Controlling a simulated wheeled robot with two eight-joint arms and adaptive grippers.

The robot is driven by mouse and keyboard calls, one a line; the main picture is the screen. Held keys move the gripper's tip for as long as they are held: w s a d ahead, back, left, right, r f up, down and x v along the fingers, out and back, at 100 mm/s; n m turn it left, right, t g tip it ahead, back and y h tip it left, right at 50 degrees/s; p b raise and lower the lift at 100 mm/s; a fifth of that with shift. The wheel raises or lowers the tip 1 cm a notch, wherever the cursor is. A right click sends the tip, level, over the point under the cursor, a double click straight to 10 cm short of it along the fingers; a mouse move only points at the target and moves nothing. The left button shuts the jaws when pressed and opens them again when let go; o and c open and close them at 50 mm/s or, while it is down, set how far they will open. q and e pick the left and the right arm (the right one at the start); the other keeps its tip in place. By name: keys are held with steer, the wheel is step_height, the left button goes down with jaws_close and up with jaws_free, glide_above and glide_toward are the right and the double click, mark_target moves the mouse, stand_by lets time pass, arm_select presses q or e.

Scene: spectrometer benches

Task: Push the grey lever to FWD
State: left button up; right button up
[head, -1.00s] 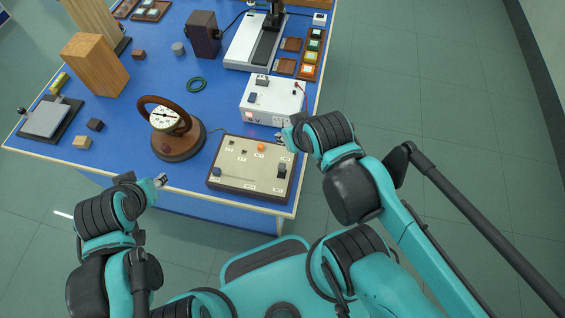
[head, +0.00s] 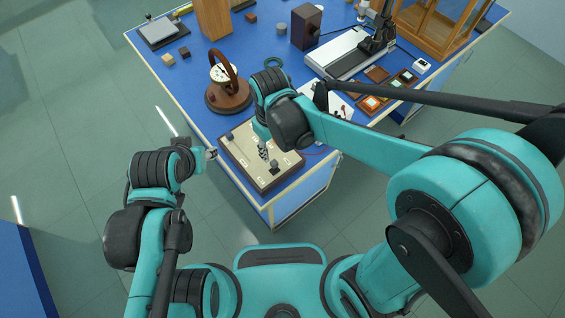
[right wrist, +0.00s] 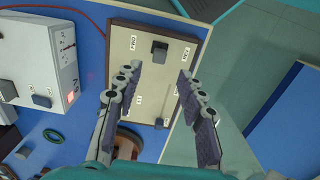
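The control panel (head: 254,171) is a beige-topped box at the table's front corner. A dark grey lever (head: 273,166) stands near its right end. In the right wrist view the lever (right wrist: 159,49) is a dark block on the panel (right wrist: 180,34), with a small label on each side, hard to read. My right gripper (head: 263,150) is over the panel. In the right wrist view its fingers (right wrist: 158,80) are spread and empty; the lever shows beyond their tips, roughly between them, apart from both. My left gripper (head: 210,154) is left of the panel, off the table edge; its opening is unclear.
A round dial gauge (head: 226,91) with a brown ring stands behind the panel. A white box (right wrist: 38,60) with a red wire is beside the panel. A green ring (head: 272,62) lies farther back. Floor is open in front of the table.

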mark_target(274, 162)
step_height(274, 162, down, 8)
steer(key=shift+r+b, duration=0.25)
steer(key=shift+b, duration=1)
steer(key=shift+c, duration=0.3)
jaws_close()
